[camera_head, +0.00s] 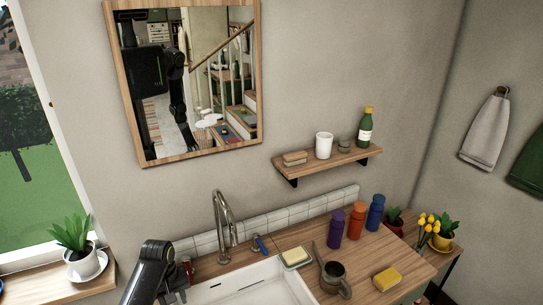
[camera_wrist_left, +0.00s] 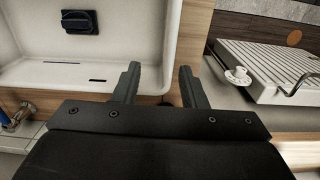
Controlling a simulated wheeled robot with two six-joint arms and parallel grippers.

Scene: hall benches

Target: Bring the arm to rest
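My left arm (camera_head: 150,274), dark grey, comes in at the lower left of the head view, beside the left end of the white sink (camera_head: 258,287). Its gripper is not clear in that view. In the left wrist view my left gripper (camera_wrist_left: 158,74) has its two dark fingers apart with nothing between them. They lie over the sink's pale rim and wooden counter edge, with the white basin (camera_wrist_left: 55,85) behind and to the left. My right gripper is in neither view.
A tall metal tap (camera_head: 226,220) stands behind the sink. A grey mug (camera_head: 336,280), yellow sponge (camera_head: 386,279) and purple (camera_head: 336,228), orange (camera_head: 356,222) and blue (camera_head: 376,214) bottles stand to the right. A white ribbed rack (camera_wrist_left: 270,70) lies right of the fingers.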

